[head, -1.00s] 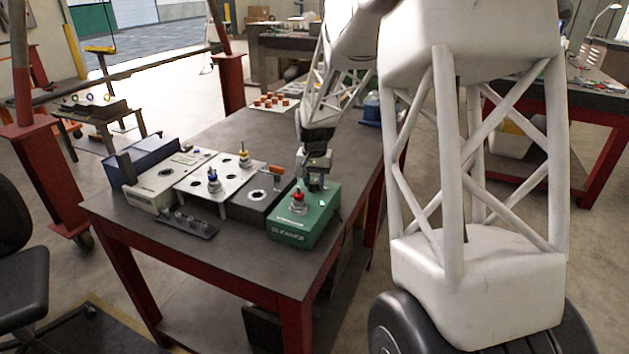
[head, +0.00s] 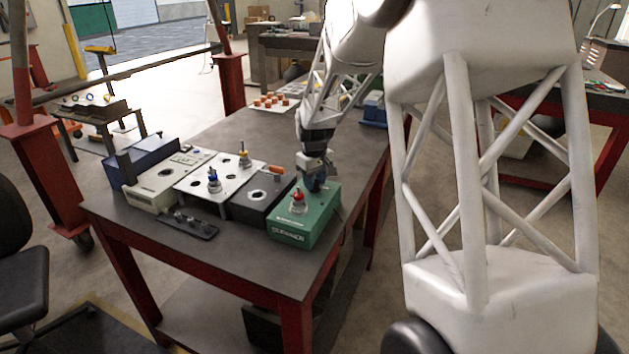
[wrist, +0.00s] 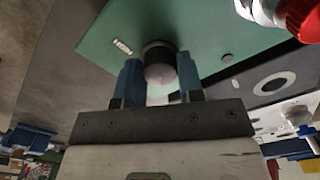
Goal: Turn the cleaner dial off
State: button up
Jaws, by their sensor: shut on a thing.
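The cleaner is a green box (head: 305,226) at the right front of the workbench; its green top (wrist: 200,25) fills the upper wrist view. A round dark dial with a pale cap (wrist: 158,66) stands on that top, beside a printed label that seems to read HIGH. My gripper (wrist: 160,76) has its blue fingers on both sides of the dial and is shut on it. In the head view my gripper (head: 313,188) is at the back right of the green top, and hides the dial. Its exact setting cannot be told.
A red-topped fitting (head: 298,196) stands on the cleaner near my gripper. A black box (head: 258,196), a white plate (head: 218,178) with fittings and a blue box (head: 150,160) line up to the left. The bench behind is mostly clear.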

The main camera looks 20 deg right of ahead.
jog(key=shift+n, duration=0.6)
jog(key=o, duration=0.9)
jog(key=shift+r, duration=0.1)
jog(key=shift+r, duration=3.85)
